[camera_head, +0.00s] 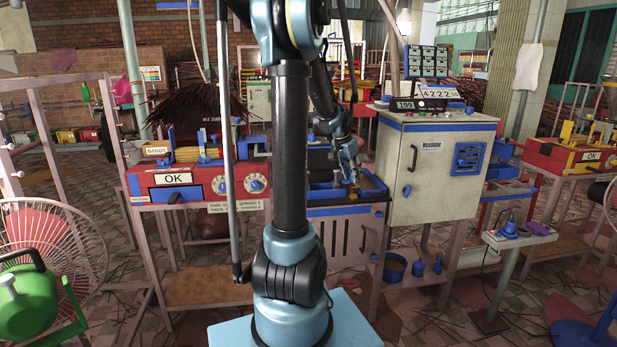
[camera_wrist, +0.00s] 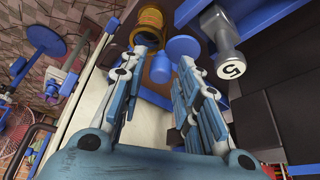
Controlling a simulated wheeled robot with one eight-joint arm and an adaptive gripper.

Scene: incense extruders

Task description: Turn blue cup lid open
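In the wrist view, my gripper (camera_wrist: 172,62) is open, its two jointed fingers apart. A small blue rounded piece (camera_wrist: 160,68) shows between the fingers, nearer the left one. A flat blue disc (camera_wrist: 184,47) lies just beyond, nearer the right finger. I cannot tell for sure which of these is the cup lid, or whether a finger touches either. In the head view, my gripper (camera_head: 350,173) is over the blue-edged tray (camera_head: 373,184) on the middle bench. The cup and lid cannot be made out there.
A yellow-brown can (camera_wrist: 147,22) stands past the left fingertip. A grey weight marked 5 (camera_wrist: 222,42) lies close to the right finger. The tall grey cabinet (camera_head: 435,165) stands right of the tray. A red box marked OK (camera_head: 178,185) is to the left.

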